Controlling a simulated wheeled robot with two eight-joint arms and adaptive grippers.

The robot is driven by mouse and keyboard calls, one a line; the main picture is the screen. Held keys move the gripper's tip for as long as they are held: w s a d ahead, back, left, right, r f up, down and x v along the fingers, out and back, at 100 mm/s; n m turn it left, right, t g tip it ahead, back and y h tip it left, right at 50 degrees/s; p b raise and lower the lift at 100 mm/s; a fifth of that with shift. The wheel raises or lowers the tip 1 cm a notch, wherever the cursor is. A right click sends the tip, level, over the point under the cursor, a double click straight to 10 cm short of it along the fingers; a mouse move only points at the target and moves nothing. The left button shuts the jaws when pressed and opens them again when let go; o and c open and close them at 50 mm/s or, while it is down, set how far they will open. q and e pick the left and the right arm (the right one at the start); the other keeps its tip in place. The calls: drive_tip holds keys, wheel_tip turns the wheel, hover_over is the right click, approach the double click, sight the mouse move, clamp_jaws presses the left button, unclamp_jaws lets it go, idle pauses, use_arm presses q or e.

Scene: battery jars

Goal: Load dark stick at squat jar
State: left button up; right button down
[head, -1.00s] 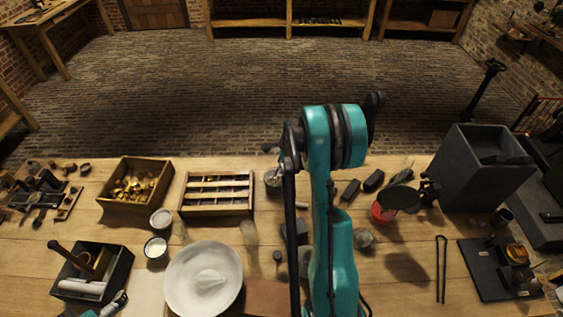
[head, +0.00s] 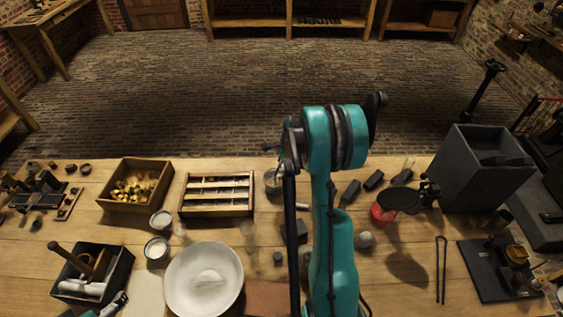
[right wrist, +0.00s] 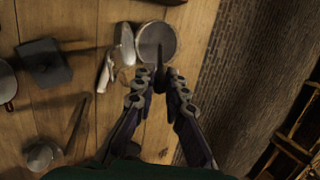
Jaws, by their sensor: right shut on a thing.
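My right gripper (right wrist: 160,78) is shut on a dark stick (right wrist: 160,55) in the right wrist view. The stick points away from the fingertips, and its far end shows over a round, wide-mouthed jar (right wrist: 153,34), apparently the squat jar. I cannot tell whether the stick's tip is inside the jar or above it. In the head view the jar (head: 273,185) stands near the table's far edge, and my right gripper (head: 270,148) shows small and partly hidden above it.
A white dish (head: 178,290) is at the front. A red cup (head: 381,215) and a tall grey box (head: 470,178) are at right.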

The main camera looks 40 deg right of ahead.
drive_tip(key=shift+r+p, duration=1.55)
drive_tip(key=shift+r, duration=1.55)
